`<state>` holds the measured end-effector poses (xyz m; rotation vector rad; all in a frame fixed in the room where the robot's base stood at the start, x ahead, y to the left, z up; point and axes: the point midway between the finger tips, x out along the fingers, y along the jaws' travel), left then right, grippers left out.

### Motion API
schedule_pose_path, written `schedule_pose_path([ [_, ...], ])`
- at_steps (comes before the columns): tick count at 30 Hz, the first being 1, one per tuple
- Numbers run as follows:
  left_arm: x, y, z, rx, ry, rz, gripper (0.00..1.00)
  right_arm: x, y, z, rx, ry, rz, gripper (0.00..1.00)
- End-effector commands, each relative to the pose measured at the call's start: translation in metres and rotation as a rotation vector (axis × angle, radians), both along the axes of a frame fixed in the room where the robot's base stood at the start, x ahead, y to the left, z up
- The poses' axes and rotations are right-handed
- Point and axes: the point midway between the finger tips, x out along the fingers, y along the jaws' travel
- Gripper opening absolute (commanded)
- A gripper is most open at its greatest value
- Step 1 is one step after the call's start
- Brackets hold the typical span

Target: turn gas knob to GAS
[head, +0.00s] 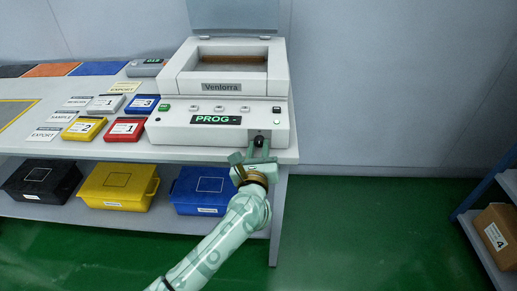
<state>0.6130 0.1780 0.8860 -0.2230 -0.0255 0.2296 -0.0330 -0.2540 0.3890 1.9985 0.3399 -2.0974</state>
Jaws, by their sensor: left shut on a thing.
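The white Venlorra machine (180,125) stands on the bench, its front panel facing me and its display reading "PROG -". A black gas knob (259,141) sits at the right end of the front face. My left gripper (258,155) is at this knob, its jaws shut on it. The jaws hide part of the knob, and I cannot read its setting. My right gripper does not show.
Cards and coloured boxes, such as a red box (123,130), lie left of the machine. Black, yellow and blue bins (203,190) stand on the shelf below. A carton (497,238) sits on a rack at right. Green floor between is clear.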

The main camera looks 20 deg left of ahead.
Motion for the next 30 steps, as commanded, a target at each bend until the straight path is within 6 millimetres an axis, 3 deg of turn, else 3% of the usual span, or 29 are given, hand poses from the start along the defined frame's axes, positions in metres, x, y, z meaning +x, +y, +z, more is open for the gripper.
schedule_pose_path([
  [11,-0.001,0.000,0.004,0.119,0.034,0.000,0.01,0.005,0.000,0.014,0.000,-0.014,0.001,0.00],
  [30,-0.001,0.000,0.005,0.678,0.196,-0.001,0.01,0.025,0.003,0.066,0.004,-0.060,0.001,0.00],
])
